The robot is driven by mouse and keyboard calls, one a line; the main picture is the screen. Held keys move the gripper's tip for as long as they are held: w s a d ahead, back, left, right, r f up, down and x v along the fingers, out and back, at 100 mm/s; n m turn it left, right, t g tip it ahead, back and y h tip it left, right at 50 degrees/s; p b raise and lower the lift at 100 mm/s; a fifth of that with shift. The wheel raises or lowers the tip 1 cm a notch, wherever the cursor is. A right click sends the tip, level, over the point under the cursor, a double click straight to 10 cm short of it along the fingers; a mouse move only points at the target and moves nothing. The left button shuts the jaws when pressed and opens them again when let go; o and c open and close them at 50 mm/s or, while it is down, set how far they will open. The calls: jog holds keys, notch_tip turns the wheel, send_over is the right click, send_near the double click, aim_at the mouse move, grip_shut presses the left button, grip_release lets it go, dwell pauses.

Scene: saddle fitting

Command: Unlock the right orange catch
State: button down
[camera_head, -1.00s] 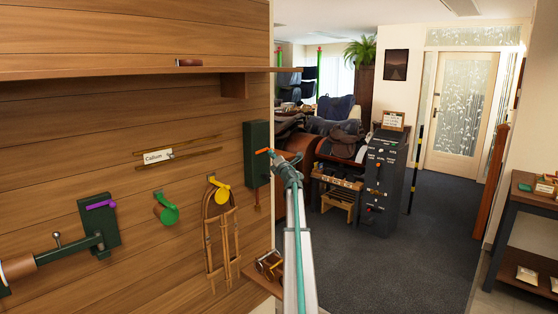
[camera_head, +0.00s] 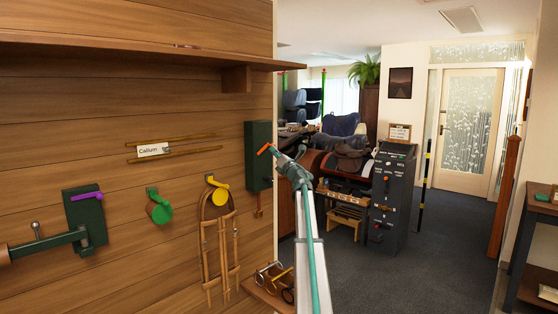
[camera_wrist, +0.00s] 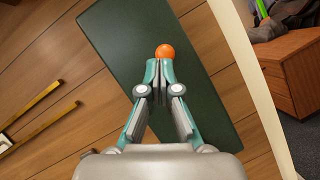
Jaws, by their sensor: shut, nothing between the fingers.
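The right orange catch (camera_head: 264,149) is a small lever on a dark green box (camera_head: 258,172) at the right edge of the wooden wall. It slants, its right end higher than its left. My gripper (camera_head: 277,153) is at the lever's right end, its fingers closed together and empty. In the wrist view the round orange end of the catch (camera_wrist: 165,51) shows just beyond my fingertips (camera_wrist: 159,65), in front of the green box face (camera_wrist: 205,85). The rest of the lever is hidden there, and I cannot tell whether the fingertips touch it.
A purple lever (camera_head: 87,195) sits on another green mount at left. A green holder (camera_head: 158,208) and a yellow holder (camera_head: 219,183) with hanging straps lie between. A shelf (camera_head: 140,52) juts out above. Open carpet (camera_head: 400,250) lies at right.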

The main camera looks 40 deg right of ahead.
jog(key=n+b, duration=0.1)
jog(key=b, duration=0.1)
jog(key=shift+a+r+y+b, duration=0.2)
jog(key=shift+y+b, duration=0.15)
jog(key=shift+y, duration=0.05)
jog(key=shift+r+b, duration=0.1)
jog(key=shift+b, duration=0.2)
jog(key=shift+a+r+n+t+y+b, duration=0.1)
jog(key=shift+r+n+t+y+b, duration=0.1)
jog(key=shift+n+y+b, duration=0.35)
jog(key=shift+a+r+n+t+y+b, duration=0.15)
jog(key=shift+n+t+y+b, duration=0.1)
jog(key=shift+n, duration=0.5)
dwell(0.5)
dwell(0.6)
